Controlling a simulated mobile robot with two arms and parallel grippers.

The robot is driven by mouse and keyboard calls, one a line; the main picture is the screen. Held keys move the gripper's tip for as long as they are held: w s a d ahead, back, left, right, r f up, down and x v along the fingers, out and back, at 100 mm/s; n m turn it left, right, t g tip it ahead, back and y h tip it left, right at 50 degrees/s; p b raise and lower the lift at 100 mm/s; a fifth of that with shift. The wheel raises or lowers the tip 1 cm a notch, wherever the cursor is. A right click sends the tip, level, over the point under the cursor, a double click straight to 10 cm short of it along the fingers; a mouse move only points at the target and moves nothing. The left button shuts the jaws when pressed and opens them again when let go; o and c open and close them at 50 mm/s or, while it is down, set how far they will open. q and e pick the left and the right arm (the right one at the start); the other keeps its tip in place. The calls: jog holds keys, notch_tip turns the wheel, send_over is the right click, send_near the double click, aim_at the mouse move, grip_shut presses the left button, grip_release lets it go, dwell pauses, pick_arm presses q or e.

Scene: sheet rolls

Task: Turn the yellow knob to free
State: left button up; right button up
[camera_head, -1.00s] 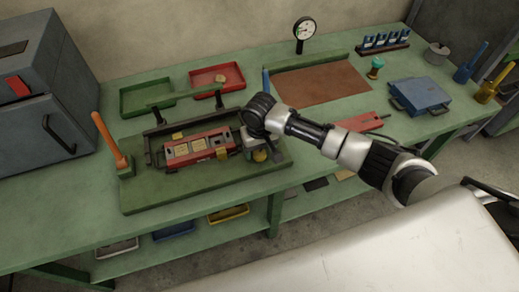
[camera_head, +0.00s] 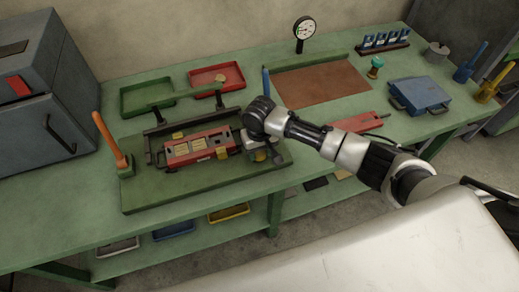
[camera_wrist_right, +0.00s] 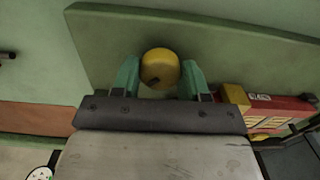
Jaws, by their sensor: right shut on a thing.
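The yellow knob (camera_wrist_right: 160,66) is round with a dark notch near its lower edge. It sits between the two green fingertips of my right gripper (camera_wrist_right: 160,76) in the right wrist view, and the gripper is shut on it. In the head view the knob (camera_head: 260,156) shows only in part below my right gripper (camera_head: 258,148), at the right end of a red device (camera_head: 203,145). The red device has yellow parts and lies on a green board (camera_head: 150,200). My left gripper is not in view.
An orange lever (camera_head: 108,137) stands at the board's left. A green tray (camera_head: 125,98) and a red tray (camera_head: 240,84) lie behind. A brown mat (camera_head: 320,85), a blue box (camera_head: 420,95) and a dial gauge (camera_head: 304,28) are further right. The front bench strip is clear.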

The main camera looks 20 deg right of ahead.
jog(key=n+p, duration=0.2)
jog(key=n, duration=0.1)
jog(key=shift+r+n+p, duration=0.15)
jog(key=shift+n+p, duration=0.15)
jog(key=shift+n, duration=0.1)
jog(key=n+p, duration=0.1)
jog(key=n, duration=0.3)
jog(key=shift+n, duration=0.3)
jog(key=n+p, duration=0.1)
jog(key=n, duration=0.8)
jog(key=shift+n, duration=0.3)
jog(key=o, duration=0.9)
jog(key=shift+o, duration=0.2)
notch_tip(320, 180, up, 11)
jog(key=b, duration=0.1)
jog(key=shift+f, duration=0.2)
